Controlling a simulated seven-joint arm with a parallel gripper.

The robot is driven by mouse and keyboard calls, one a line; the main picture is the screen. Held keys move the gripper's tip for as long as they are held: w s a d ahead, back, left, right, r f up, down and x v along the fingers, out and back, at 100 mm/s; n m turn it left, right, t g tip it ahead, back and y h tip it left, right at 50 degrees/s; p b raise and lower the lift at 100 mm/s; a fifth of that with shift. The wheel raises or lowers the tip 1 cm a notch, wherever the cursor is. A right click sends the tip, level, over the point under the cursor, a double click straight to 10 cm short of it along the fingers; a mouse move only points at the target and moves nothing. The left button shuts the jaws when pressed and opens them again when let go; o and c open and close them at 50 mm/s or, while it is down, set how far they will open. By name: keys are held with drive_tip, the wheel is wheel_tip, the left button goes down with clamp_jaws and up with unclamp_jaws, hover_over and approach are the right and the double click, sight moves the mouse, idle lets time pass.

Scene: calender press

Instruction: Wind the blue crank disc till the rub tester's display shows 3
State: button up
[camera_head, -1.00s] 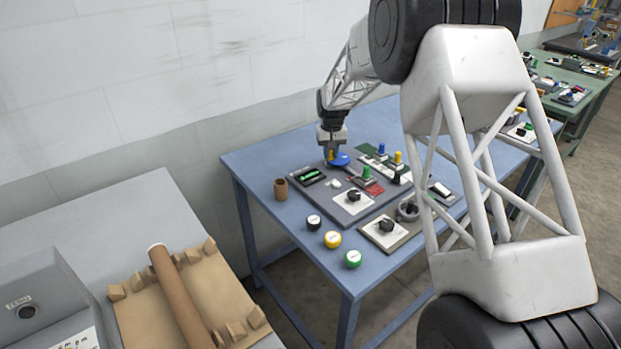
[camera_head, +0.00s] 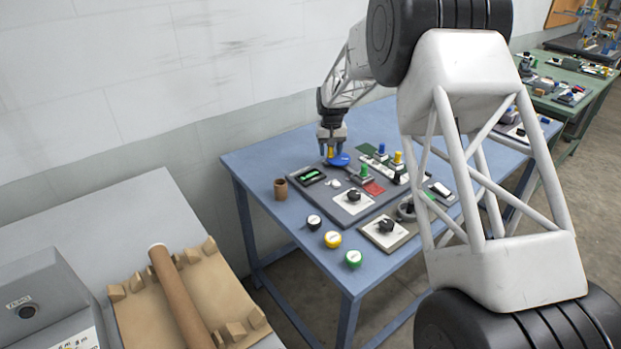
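The blue crank disc (camera_head: 341,160) lies at the back of the grey rub tester panel (camera_head: 372,210) on the blue table. A small yellow part, seemingly the crank's knob (camera_head: 330,153), shows at the disc's left side. My gripper (camera_head: 331,152) points down there, its fingers on either side of the yellow part. It is too small to tell whether they are clamped on it. The dark display (camera_head: 311,176) at the panel's left shows green marks, too small to read.
A brown cup (camera_head: 281,190) stands left of the panel.

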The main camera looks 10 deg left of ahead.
drive_tip(key=o, duration=0.3)
drive_tip(key=shift+o, duration=0.2)
drive_tip(key=shift+r, duration=0.1)
drive_tip(key=shift+r, duration=2.85)
